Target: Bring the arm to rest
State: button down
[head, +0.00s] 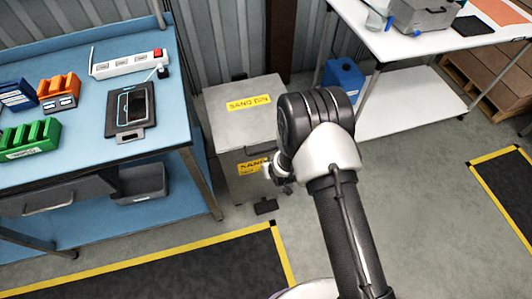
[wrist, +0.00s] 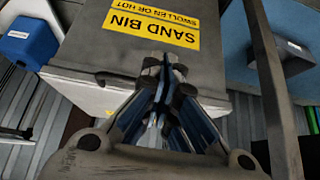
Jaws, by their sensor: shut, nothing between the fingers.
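My gripper (wrist: 165,70) shows in the wrist view with its dark fingers together and nothing between them. It is in front of the grey sand bin (wrist: 105,45), which carries a yellow label. The fingertips overlap the bin in that picture; I cannot tell the gap between them. In the head view my arm (head: 345,225) reaches up from the bottom and bends at a dark joint just right of the sand bin (head: 222,100). The gripper itself is mostly hidden behind the arm there.
A blue workbench (head: 60,170) stands at left with a power strip (head: 128,64), a black device (head: 130,108) and coloured racks. A white table (head: 400,45) stands at upper right, with a blue container (head: 343,78) beside it. Grey floor (head: 430,220) is clear at right.

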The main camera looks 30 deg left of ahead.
jog(key=shift+s+d+f, duration=0.1)
jog(key=shift+s+d, duration=0.45)
jog(key=w+d+r+m+h, duration=0.1)
jog(key=w+d+r, duration=0.25)
jog(key=r, duration=0.45)
jog(key=w+d+r+m, duration=0.1)
jog(key=w+d+r, duration=0.25)
jog(key=r, duration=0.45)
jog(key=d+r+m+t+h, duration=0.1)
jog(key=d+r+m+h, duration=0.15)
jog(key=d+r, duration=1.25)
jog(key=s+d+r+m, duration=0.2)
jog(key=s+d+r, duration=0.25)
jog(key=r, duration=0.35)
jog(key=s+d+r+m, duration=0.1)
jog(key=s+d+r, duration=0.1)
jog(key=s+d, duration=0.2)
jog(key=s+d+r+m+h, duration=0.1)
jog(key=s+d, duration=0.3)
jog(key=s, duration=0.5)
jog(key=s+d+r+m, duration=0.1)
jog(key=s+d+r, duration=0.3)
jog(key=s, duration=0.3)
jog(key=shift+s+g, duration=0.25)
jog(key=shift+g, duration=0.15)
jog(key=shift+h, duration=0.25)
